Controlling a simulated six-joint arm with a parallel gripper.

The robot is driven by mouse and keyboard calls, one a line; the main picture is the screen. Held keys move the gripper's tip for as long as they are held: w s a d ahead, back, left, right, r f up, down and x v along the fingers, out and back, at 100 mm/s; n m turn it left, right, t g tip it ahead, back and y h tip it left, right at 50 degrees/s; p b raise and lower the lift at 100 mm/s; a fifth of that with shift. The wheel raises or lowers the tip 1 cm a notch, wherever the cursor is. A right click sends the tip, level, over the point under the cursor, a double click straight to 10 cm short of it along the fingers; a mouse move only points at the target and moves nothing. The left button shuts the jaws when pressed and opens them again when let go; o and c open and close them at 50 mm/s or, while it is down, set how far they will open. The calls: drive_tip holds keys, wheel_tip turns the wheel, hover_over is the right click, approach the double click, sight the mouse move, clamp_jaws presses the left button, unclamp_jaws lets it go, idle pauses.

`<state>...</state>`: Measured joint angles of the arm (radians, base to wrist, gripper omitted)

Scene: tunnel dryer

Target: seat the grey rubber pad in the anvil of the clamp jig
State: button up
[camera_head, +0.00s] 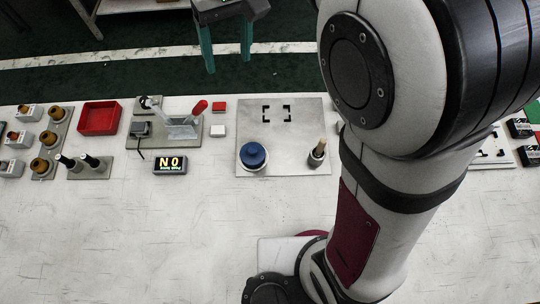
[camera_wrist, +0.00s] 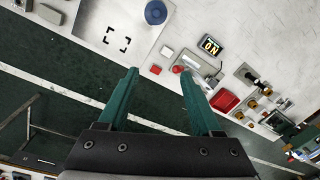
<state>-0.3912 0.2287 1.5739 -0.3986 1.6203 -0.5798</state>
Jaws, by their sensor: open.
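The clamp jig (camera_head: 168,125) stands left of centre, with a red-tipped lever, a clear part and a dark block on a grey base. It also shows in the wrist view (camera_wrist: 198,68). The anvil's details are too small to tell. A pale square (camera_head: 217,130), perhaps the grey rubber pad, lies flat on the table just right of the jig; it also shows in the wrist view (camera_wrist: 165,50). My gripper (camera_head: 228,65) is open and empty, beyond the table's far edge over the dark floor. Its two green fingers (camera_wrist: 158,72) show apart in the wrist view.
A red square (camera_head: 218,106) lies beyond the pale one. A grey plate (camera_head: 283,117) carries a blue round knob (camera_head: 253,156) and an upright peg (camera_head: 318,151). A lit display (camera_head: 170,166) sits before the jig. A red tray (camera_head: 99,118) stands left. The front table is mostly clear.

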drive_tip(key=s+d+f+m, duration=0.2)
drive_tip(key=s+d+m, duration=0.1)
drive_tip(key=s, duration=0.4)
drive_tip(key=s+d+f+m, duration=0.2)
drive_tip(key=s+d+m, duration=0.2)
drive_tip(key=s, duration=0.3)
drive_tip(key=s+d+f+m+y, duration=0.1)
drive_tip(key=s+d+f+m, duration=0.1)
drive_tip(key=s+d+m, duration=0.2)
drive_tip(key=s+d, duration=0.1)
drive_tip(key=s, duration=0.2)
drive_tip(key=shift+d+f, duration=0.25)
drive_tip(key=shift+f, duration=0.15)
